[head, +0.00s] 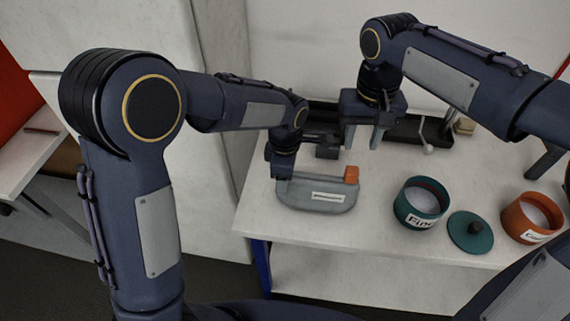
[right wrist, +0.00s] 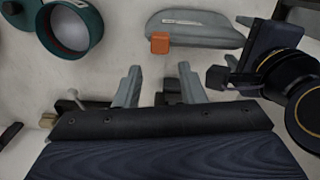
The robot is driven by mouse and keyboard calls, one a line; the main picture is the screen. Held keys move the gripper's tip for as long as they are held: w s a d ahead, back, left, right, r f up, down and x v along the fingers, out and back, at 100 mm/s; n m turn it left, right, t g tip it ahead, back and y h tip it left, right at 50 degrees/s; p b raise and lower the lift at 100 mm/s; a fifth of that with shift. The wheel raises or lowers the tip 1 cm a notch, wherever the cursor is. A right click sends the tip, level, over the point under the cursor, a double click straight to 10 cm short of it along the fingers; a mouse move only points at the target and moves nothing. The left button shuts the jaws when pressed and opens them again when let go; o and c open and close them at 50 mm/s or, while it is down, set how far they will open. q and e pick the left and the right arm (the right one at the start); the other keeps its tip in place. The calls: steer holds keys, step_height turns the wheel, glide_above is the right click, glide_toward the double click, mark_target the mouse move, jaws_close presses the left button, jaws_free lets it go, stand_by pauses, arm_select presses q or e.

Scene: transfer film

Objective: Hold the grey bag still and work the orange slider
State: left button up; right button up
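The grey bag (head: 312,196) lies on the white table with a pale label on its side. The orange slider (head: 351,174) is at the right end of the bag's top edge. In the right wrist view the slider (right wrist: 160,43) shows ahead of the fingers, against the bag (right wrist: 195,32). My right gripper (head: 363,145) is open and empty, above the table behind the slider; its two spread fingers also show in the right wrist view (right wrist: 160,82). My left gripper (head: 283,172) is at the bag's left end; its fingertips are largely hidden, and I cannot tell its grip.
A teal tin (head: 402,211), its teal lid (head: 470,238) and an orange tin (head: 517,222) stand to the right of the bag. A dark tray (head: 405,132) lies along the wall behind my right gripper. The table front is clear.

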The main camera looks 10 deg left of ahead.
arm_select(q)
steer(key=shift+f, duration=0.3)
